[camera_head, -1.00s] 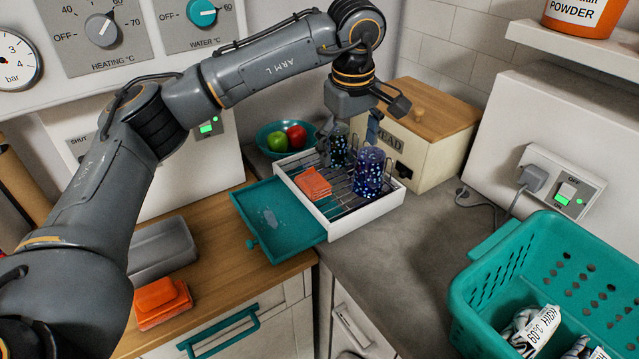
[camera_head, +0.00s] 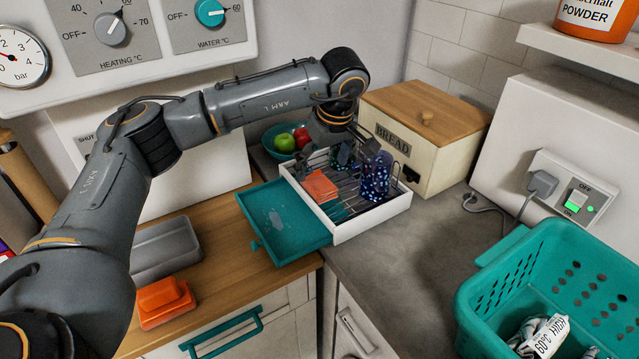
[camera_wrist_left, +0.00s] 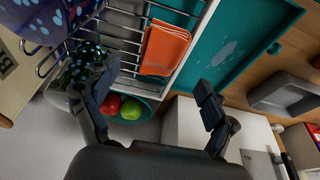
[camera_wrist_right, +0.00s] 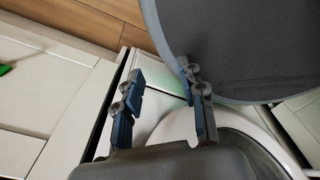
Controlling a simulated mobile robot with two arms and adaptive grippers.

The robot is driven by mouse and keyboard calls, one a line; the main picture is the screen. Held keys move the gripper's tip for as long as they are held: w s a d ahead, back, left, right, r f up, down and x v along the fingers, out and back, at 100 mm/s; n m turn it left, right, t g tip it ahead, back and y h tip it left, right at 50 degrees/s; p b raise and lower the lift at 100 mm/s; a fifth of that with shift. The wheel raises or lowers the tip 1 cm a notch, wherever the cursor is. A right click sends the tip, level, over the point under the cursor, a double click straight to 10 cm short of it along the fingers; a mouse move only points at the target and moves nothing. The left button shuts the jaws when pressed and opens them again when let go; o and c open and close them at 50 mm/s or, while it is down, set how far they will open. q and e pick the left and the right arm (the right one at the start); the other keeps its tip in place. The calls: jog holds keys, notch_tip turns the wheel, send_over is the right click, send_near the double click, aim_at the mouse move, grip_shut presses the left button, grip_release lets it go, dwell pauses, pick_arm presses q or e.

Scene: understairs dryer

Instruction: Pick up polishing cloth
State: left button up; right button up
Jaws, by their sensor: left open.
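A folded orange cloth (camera_head: 320,186), which looks like the polishing cloth, lies at the left end of the wire dish rack (camera_head: 372,224) on the worktop. It also shows at the top of the left wrist view (camera_wrist_left: 166,48). My left gripper (camera_head: 346,146) is over the back of the rack, behind and above the cloth. Its two fingers (camera_wrist_left: 154,98) are wide apart with nothing between them, and the cloth lies beyond their tips. My right gripper (camera_wrist_right: 162,78) is open and empty, low down near white cabinet fronts, and is not in the head view.
Two dark patterned glasses (camera_head: 377,176) stand in the rack close to my left gripper. Behind are a fruit bowl (camera_head: 268,140) and a bread box (camera_head: 430,150). A teal drainer tray (camera_head: 283,222) adjoins the rack's left side. A teal basket (camera_head: 545,270) stands at right.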

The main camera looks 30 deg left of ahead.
aim_at(320, 181)
pick_arm(q)
jog(key=x, duration=0.4)
jog(key=shift+p, duration=0.35)
jog(key=shift+d, duration=0.1)
jog(key=shift+f, duration=0.3)
jog(key=c, duration=1.2)
